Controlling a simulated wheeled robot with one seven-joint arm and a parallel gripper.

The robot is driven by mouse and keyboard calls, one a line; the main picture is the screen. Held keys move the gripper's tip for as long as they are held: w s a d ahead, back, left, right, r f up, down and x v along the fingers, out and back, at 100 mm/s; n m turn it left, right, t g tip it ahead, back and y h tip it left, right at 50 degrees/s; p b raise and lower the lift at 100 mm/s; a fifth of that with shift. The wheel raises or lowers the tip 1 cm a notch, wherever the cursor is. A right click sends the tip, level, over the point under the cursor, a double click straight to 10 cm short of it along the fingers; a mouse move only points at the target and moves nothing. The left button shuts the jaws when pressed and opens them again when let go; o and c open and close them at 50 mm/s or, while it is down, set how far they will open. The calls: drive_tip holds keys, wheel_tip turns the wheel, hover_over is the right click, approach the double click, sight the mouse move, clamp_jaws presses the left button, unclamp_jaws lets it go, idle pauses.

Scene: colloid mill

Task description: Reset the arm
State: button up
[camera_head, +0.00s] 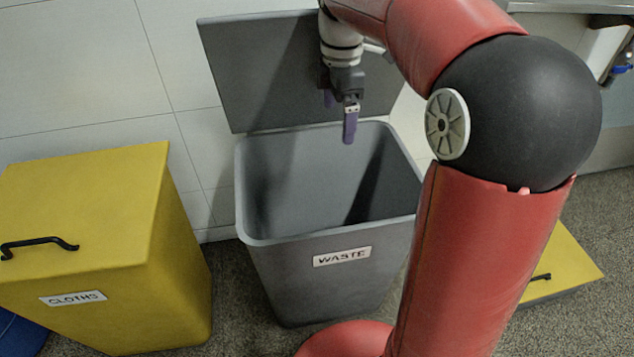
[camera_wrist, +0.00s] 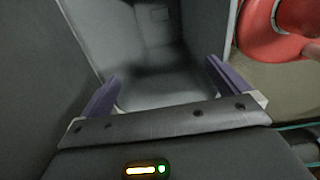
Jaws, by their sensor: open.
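My gripper (camera_head: 338,118) hangs from my red and black arm over the back part of the open grey bin marked WASTE (camera_head: 265,240). Its purple fingers point down, near the bin's raised lid (camera_head: 255,75). In the wrist view my gripper (camera_wrist: 160,88) shows both purple fingers spread wide, with nothing between them. The inside of the grey bin (camera_wrist: 85,30) lies beyond the fingers, and I see no object held.
A yellow bin marked CLOTHS (camera_head: 100,210), lid closed with a black handle, stands to the left. A tiled wall (camera_head: 80,60) is behind. Another yellow lid (camera_head: 565,265) shows low at the right. Speckled floor (camera_head: 240,300) lies between the bins.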

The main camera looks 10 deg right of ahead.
drive_tip(key=s+f+m+t, duration=0.2)
drive_tip(key=s+m, duration=0.7)
drive_tip(key=s, duration=0.2)
drive_tip(key=s+f+m+t, duration=0.2)
drive_tip(key=s+m+t, duration=0.1)
drive_tip(key=s+m, duration=0.6)
drive_tip(key=shift+s, duration=0.85)
drive_tip(key=shift+s+f+m+t, duration=0.2)
drive_tip(key=shift+f+m+t, duration=0.1)
